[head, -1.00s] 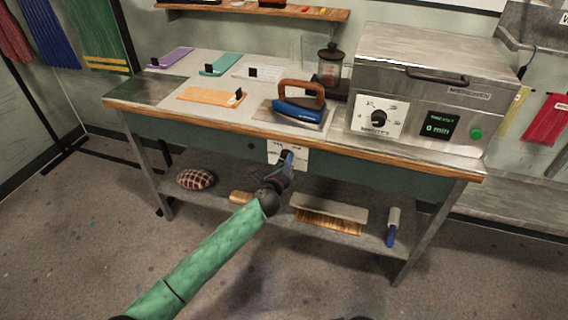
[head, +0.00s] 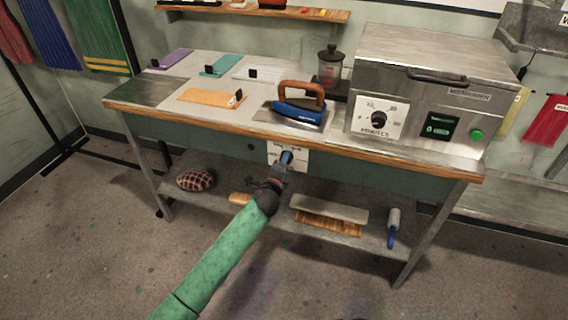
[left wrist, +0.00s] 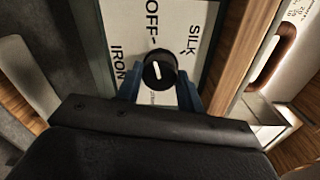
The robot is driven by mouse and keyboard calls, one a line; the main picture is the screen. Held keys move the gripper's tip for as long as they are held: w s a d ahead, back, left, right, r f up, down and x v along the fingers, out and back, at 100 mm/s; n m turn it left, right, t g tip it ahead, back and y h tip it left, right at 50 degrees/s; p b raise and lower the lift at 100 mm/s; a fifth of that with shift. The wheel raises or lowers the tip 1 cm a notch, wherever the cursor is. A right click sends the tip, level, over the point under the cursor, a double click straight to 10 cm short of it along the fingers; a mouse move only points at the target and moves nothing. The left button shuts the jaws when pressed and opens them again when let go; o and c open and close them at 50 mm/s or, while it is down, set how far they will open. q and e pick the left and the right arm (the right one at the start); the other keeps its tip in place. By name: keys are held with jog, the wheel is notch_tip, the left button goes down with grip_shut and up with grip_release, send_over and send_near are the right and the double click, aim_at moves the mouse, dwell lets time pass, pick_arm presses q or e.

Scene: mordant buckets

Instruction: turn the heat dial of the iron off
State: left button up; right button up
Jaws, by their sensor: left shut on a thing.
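The heat dial (left wrist: 160,70) is a round black knob with a white pointer line, in the left wrist view. It sits on a white plate (left wrist: 181,22) lettered OFF, SILK and IRON. In the head view the gripper hides the dial. The blue iron (head: 298,112) with a brown handle rests on the tabletop above. My right gripper is not in view.
A steel box (head: 430,85) with its own dial (head: 379,120) and a green button stands on the table's right. A glass jar (head: 330,67) stands behind the iron. Coloured cloths lie at left. The lower shelf holds a checked cushion (head: 196,180) and brushes.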

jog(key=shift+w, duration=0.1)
pick_arm(q)
jog(key=o, duration=1)
jog(key=shift+s, duration=0.1)
jog(key=shift+b+v, duration=0.5)
jog(key=shift+v, duration=3.35)
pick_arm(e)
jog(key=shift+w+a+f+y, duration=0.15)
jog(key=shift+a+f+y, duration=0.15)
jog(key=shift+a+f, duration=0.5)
pick_arm(q)
jog(key=shift+f, duration=0.1)
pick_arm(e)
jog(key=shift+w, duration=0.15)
